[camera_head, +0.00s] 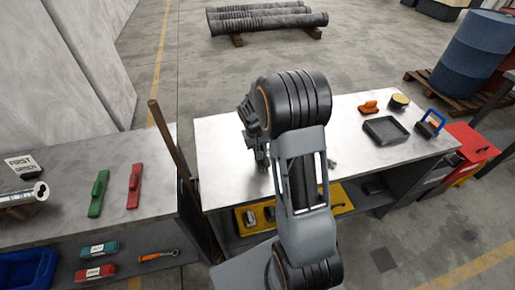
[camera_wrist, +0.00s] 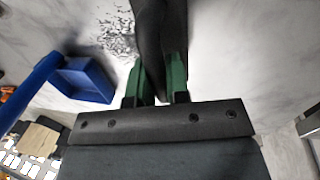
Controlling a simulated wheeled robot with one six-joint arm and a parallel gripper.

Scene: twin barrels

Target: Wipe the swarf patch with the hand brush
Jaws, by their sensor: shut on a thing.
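In the wrist view my gripper (camera_wrist: 163,85) is shut on a long dark thing (camera_wrist: 160,35), seemingly the hand brush. Green pieces show on both sides of it. Its far end runs out of the top of the view, and its bristles cannot be made out. The swarf patch (camera_wrist: 115,38) is a scatter of dark flecks on the pale bench top, just left of the held thing. I cannot tell if they touch. In the head view my gripper (camera_head: 262,155) is over the left part of the right-hand bench (camera_head: 225,160), and my arm hides most of what it holds.
A blue open box-like thing (camera_wrist: 85,78) with a blue bar lies left of my gripper in the wrist view. A black tray (camera_head: 386,130), an orange thing (camera_head: 369,107) and a blue-framed thing (camera_head: 431,123) stand on the right of the bench. A brown pole (camera_head: 170,140) leans between the benches.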

